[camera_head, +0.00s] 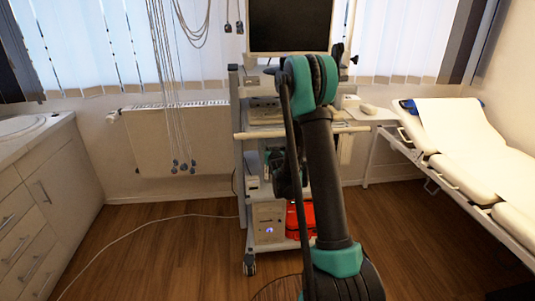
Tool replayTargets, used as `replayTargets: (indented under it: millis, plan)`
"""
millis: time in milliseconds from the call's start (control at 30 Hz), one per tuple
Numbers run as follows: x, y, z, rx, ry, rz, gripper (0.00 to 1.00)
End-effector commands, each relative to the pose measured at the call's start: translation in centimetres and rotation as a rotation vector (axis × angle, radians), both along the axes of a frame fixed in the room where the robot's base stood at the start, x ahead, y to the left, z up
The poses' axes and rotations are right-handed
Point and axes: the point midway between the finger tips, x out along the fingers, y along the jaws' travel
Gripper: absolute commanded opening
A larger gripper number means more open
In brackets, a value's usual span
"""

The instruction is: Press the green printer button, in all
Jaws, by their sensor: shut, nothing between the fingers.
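A wheeled equipment cart (239,150) stands ahead by the window, partly covered by my arm. A grey box-shaped device (264,108) sits on its upper shelf; I cannot tell whether it is the printer. A pale tower unit with a small blue light (268,222) stands on the bottom shelf. No green button can be made out. My arm rises from the bottom and bends over in front of the cart. The dark end with my gripper (287,178) shows partly behind the upper arm, in front of the middle shelf. It is shut and empty; its fingertips are hard to see.
A monitor (290,24) tops the cart. A red object (301,219) is low on the cart. An exam bed (465,150) is at right, a drawer cabinet (45,190) at left. Cables (170,90) hang before a radiator (150,150). A white cord crosses the wooden floor (150,245).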

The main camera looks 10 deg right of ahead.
Motion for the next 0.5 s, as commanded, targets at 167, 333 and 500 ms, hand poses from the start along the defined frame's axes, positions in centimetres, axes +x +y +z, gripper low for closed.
replayTargets:
  millis: [167,333,500]
  plan:
    - [2.5,0.0,-0.7,0.000,0.000,0.000,0.00]
    - [5.7,0.1,-1.5,0.001,0.000,0.000,0.00]
    - [9.0,0.2,-2.4,0.001,0.000,0.000,0.00]
